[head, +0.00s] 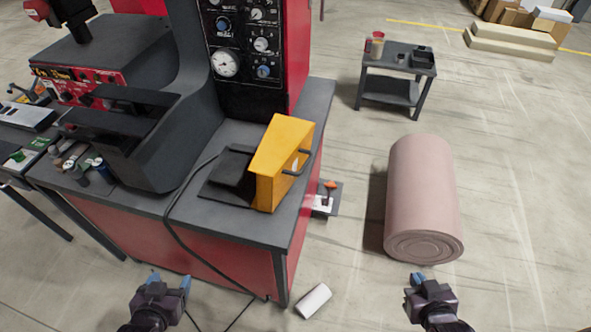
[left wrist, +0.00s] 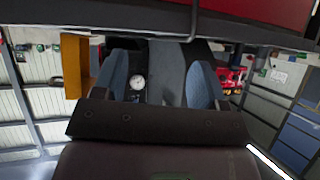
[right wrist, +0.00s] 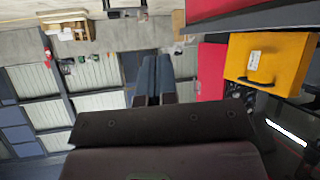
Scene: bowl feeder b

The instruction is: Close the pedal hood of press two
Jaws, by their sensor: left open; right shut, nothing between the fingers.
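The yellow pedal hood (head: 279,165) stands raised on the right side of the press table (head: 222,222), its dark handle facing right. The black pedal (head: 233,170) lies uncovered to its left. The hood also shows at the left of the left wrist view (left wrist: 74,66) and at the right of the right wrist view (right wrist: 285,58). My left gripper (head: 170,281) is open and empty in front of the table, left of the hood. My right gripper (head: 418,278) is shut and empty, to the right of the table and well apart from the hood.
A black cable runs over the table's front edge. A small grey cart (head: 389,96) stands farther back.

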